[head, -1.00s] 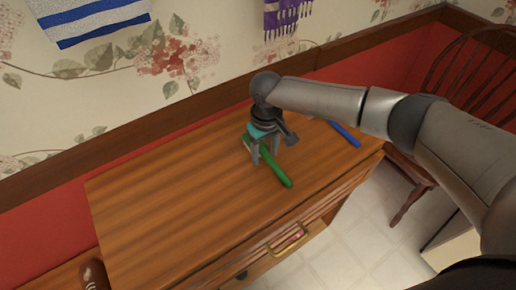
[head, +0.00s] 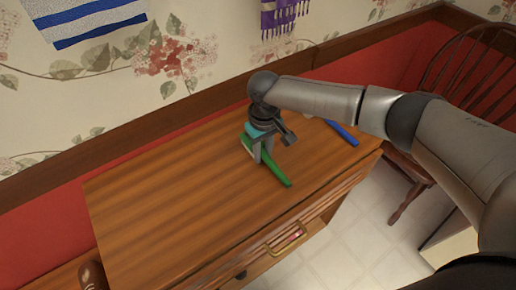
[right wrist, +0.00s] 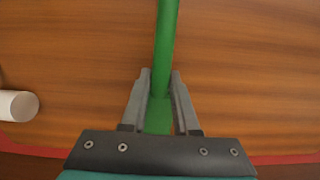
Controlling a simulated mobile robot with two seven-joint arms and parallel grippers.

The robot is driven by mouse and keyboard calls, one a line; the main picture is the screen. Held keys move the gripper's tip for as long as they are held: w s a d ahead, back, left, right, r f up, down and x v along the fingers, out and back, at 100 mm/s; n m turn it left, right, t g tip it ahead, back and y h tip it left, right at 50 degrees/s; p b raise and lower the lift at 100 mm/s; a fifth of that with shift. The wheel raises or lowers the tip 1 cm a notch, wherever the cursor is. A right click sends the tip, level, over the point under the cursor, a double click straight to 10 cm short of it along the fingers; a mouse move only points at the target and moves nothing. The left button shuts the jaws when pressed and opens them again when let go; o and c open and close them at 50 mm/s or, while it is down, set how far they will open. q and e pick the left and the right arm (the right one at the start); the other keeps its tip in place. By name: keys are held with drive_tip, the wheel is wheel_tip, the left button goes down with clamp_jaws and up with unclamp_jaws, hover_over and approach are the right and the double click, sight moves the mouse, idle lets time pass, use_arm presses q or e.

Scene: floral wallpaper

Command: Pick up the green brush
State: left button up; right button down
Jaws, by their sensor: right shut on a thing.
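The green brush (head: 276,174) is on the wooden dresser top, its handle pointing toward the front edge. My right gripper (head: 263,157) comes down over it from above and is shut on it near the head end. In the right wrist view the green handle (right wrist: 166,45) runs up between the two fingers of the gripper (right wrist: 160,88). The brush's head is mostly hidden by the gripper. Whether the brush touches the wood or is just above it, I cannot tell. My left gripper is not in view.
The dresser top (head: 160,195) is clear on the left. A blue-handled thing (head: 342,132) lies to the right, partly behind my right arm. A white cylinder (right wrist: 17,105) shows in the right wrist view. A wooden chair (head: 470,75) stands at the right, and a drawer handle (head: 290,238) at the front.

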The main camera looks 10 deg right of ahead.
sight(263, 151)
drive_tip(key=shift+r, duration=0.15)
wheel_tip(263, 151, up, 20)
drive_tip(key=p, duration=0.4)
drive_tip(key=c, duration=1.2)
unclamp_jaws()
clamp_jaws()
